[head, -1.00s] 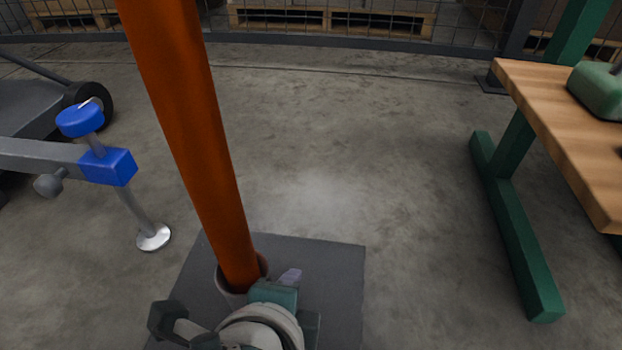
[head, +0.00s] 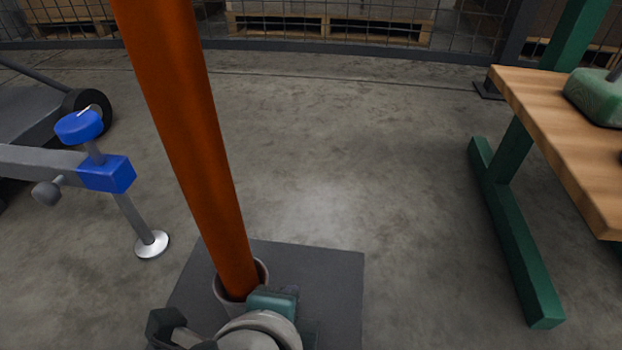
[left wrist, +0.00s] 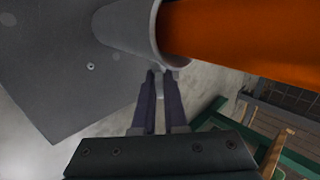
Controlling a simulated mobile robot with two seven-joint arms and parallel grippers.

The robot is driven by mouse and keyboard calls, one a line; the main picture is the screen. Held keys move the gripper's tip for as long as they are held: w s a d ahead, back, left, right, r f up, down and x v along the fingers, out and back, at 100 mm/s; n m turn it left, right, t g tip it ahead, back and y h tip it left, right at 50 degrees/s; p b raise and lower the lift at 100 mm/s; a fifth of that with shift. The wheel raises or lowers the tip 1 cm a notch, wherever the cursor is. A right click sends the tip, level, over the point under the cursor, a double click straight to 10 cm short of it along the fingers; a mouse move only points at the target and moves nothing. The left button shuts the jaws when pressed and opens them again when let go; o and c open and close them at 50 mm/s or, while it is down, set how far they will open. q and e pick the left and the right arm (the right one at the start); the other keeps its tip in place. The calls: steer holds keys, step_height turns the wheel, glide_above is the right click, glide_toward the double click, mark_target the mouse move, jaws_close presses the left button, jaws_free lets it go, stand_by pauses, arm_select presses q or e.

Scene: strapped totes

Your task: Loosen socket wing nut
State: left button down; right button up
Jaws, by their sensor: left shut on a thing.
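A thick orange post (head: 190,140) stands tilted in a grey round socket (head: 221,290) on a dark square base plate (head: 335,280). In the left wrist view the orange post (left wrist: 245,40) runs out of the socket (left wrist: 128,28) to the right. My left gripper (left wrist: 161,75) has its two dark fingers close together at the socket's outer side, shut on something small. That is likely the wing nut, but the fingers hide it. In the head view my left wrist covers that side of the socket. My right gripper is not in view.
A wooden-topped bench (head: 555,130) with green legs stands at right, a green object (head: 600,98) on it. At left are a grey bar with a blue clamp (head: 106,174), a round-footed rod (head: 152,244) and a wheeled cart (head: 40,110). The middle floor is clear.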

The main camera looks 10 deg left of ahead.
arm_select(q)
steer(key=shift+s+f+t, duration=0.1)
steer(key=shift+f+t, duration=0.05)
steer(key=shift+t, duration=0.15)
steer(key=shift+t+b, duration=0.3)
steer(key=shift+b, duration=0.05)
steer(key=shift+s+f+t, duration=0.1)
steer(key=shift+s+t, duration=0.05)
steer(key=shift+t, duration=0.45)
steer(key=shift+f+t, duration=0.1)
steer(key=shift+t, duration=2.3)
steer(key=c, duration=1)
jaws_free()
steer(key=shift+o, duration=0.2)
